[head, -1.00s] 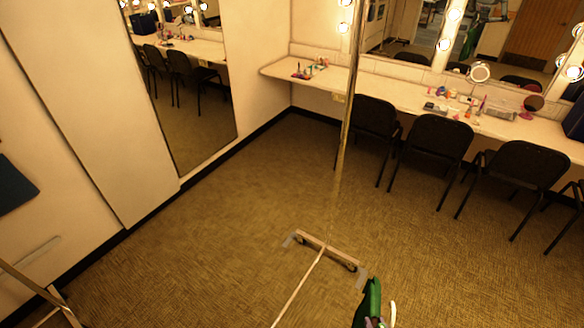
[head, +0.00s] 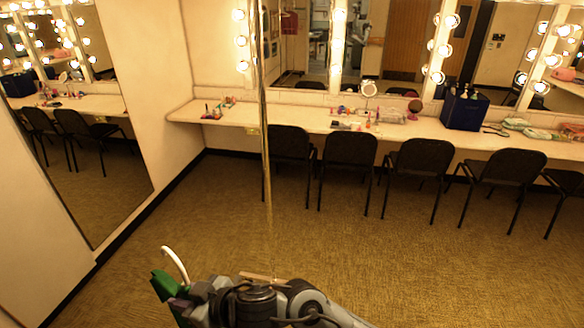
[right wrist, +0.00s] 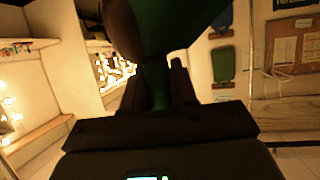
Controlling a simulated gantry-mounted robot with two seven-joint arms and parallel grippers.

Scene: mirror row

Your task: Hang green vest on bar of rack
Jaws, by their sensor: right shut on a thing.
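The green vest (head: 162,285) shows as a small green patch at the bottom of the head view, with a curved white hanger hook (head: 175,262) above it. My right gripper (head: 182,304) is shut on the vest, and its arm hides part of it. In the right wrist view dark green cloth (right wrist: 158,88) runs between the fingers. The rack shows as an upright metal post (head: 266,150) and a piece of its base (head: 262,278) behind my arm. The hook is left of the post and apart from it in the picture. The rack's bar is not visible. My left gripper is out of view.
A long counter (head: 300,118) with mirrors and bulbs runs along the back, with several black chairs (head: 349,160) in front. A tall mirror (head: 75,140) stands at the left wall. Carpet (head: 430,270) is clear at right. A blue box (head: 465,110) stands on the counter.

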